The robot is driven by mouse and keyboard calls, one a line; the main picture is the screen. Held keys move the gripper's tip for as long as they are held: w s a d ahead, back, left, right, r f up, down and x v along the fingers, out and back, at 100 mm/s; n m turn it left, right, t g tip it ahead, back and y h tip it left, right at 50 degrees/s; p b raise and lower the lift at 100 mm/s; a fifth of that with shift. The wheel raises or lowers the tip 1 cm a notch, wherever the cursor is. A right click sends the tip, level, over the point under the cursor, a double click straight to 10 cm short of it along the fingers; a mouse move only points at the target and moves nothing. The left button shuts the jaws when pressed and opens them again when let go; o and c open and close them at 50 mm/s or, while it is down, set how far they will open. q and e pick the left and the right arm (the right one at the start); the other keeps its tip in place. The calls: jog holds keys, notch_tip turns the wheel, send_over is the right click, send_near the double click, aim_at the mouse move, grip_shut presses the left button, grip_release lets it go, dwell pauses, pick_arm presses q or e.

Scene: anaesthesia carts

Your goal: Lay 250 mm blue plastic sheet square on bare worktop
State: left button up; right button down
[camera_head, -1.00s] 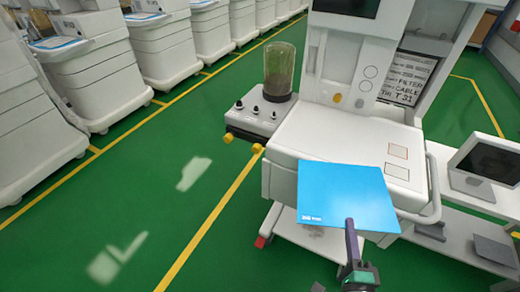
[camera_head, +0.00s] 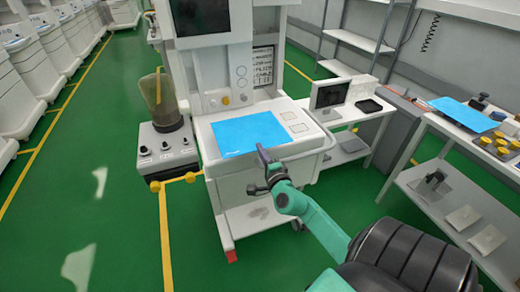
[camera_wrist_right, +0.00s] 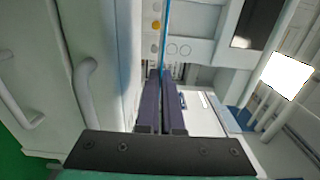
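The blue plastic sheet (camera_head: 248,132) is flat, over the left part of the cart's white worktop (camera_head: 310,141). I cannot tell whether it touches the worktop or hangs just above it. My right gripper (camera_head: 261,152) is at the sheet's near edge, its fingers almost together on that edge. In the right wrist view the fingers (camera_wrist_right: 162,100) are nearly closed, with a thin blue edge-on line between them. My left gripper is not in view.
Two pale square marks (camera_head: 299,128) are on the worktop's right side. A glass canister (camera_head: 160,100) stands to the left. A monitor (camera_head: 328,95) stands on a side table to the right. Another blue sheet (camera_head: 463,113) lies on the far-right bench (camera_head: 425,110).

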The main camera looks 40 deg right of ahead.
jog(key=f+b, duration=0.1)
jog(key=f, duration=0.1)
jog(key=f+b, duration=0.4)
jog(key=shift+a+f, duration=0.3)
jog(key=c, duration=1)
grip_release()
jog(key=shift+r, duration=0.1)
